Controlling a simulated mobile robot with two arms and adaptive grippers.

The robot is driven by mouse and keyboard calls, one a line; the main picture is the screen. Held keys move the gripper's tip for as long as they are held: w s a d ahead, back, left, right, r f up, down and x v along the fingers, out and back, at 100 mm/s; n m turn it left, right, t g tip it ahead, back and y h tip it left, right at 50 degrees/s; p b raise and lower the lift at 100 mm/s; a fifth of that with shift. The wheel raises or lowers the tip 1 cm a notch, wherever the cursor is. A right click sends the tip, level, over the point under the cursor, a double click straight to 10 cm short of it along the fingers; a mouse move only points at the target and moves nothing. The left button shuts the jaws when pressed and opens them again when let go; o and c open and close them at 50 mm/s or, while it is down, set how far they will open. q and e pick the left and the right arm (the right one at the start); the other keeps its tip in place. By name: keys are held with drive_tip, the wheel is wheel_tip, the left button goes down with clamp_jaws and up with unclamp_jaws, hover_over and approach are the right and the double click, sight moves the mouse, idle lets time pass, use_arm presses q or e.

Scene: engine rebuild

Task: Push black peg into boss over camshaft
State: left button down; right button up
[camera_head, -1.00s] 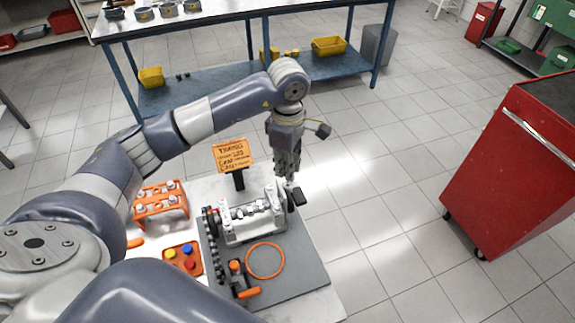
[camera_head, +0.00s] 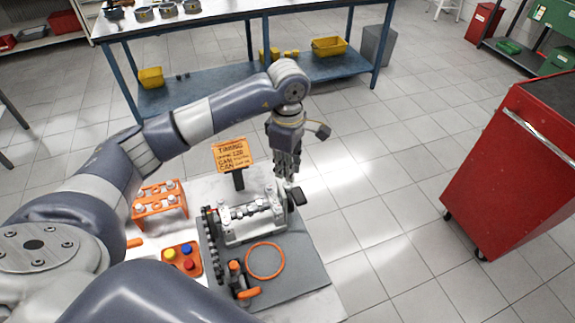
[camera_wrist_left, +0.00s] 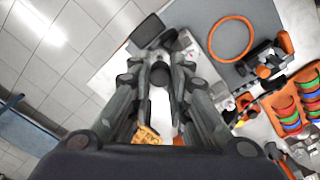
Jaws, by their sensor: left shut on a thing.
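My left gripper (camera_head: 287,180) points down at the right end of the engine fixture. It is shut on a dark round piece, apparently the black peg (camera_wrist_left: 160,74), between its fingertips in the left wrist view. The fingers hide most of the peg, and I cannot tell whether it touches the boss. The silvery camshaft (camera_head: 244,212) lies across the pale cylinder-head block (camera_head: 236,234), just left of the fingertips. The boss is not clearly visible. My right gripper is not in view.
A flat black pad (camera_head: 298,197) sticks out beside the fingertips. An orange timing sign (camera_head: 232,154) stands behind the fixture. An orange ring (camera_head: 265,260) lies on the grey mat (camera_head: 300,268). An orange rack (camera_head: 160,205) and a tray of coloured pieces (camera_head: 184,272) are left.

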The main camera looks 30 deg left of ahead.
use_arm(q)
drive_tip(key=shift+f+b, duration=1.7)
drive_tip(key=shift+f, duration=0.15)
idle(0.6)
drive_tip(key=c, duration=1.8)
unclamp_jaws()
drive_tip(key=shift+o, duration=0.2)
drive_tip(key=shift+r, duration=0.15)
drive_tip(key=shift+r+p, duration=0.6)
drive_tip(key=shift+r, duration=0.8)
drive_tip(key=o, duration=0.6)
drive_tip(key=shift+c, duration=0.2)
